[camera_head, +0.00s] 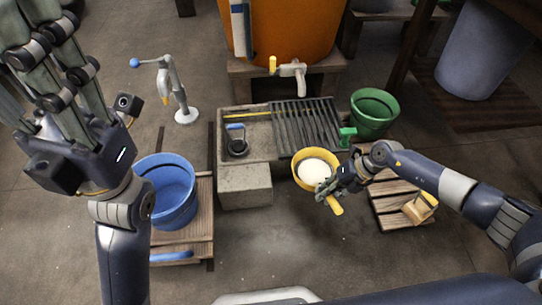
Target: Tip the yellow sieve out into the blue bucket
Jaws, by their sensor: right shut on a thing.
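The yellow sieve (299,168) is in front of the sink's right end, with a white mass (314,171) in it. My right gripper (333,190) is shut on the sieve at its handle side, and the yellow handle end sticks out below the fingers. The sieve looks roughly level. The blue bucket (172,224) stands on a wooden slatted stand at the left, well apart from the sieve; its visible inside looks empty. My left gripper (48,60) is raised at the upper left, large and close to the camera, with its fingers pointing up and apart, holding nothing visible.
A green bucket (374,125) and a wooden pallet (381,207) are at the right. A grey pump (183,92) and an orange tank (290,30) stand behind.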

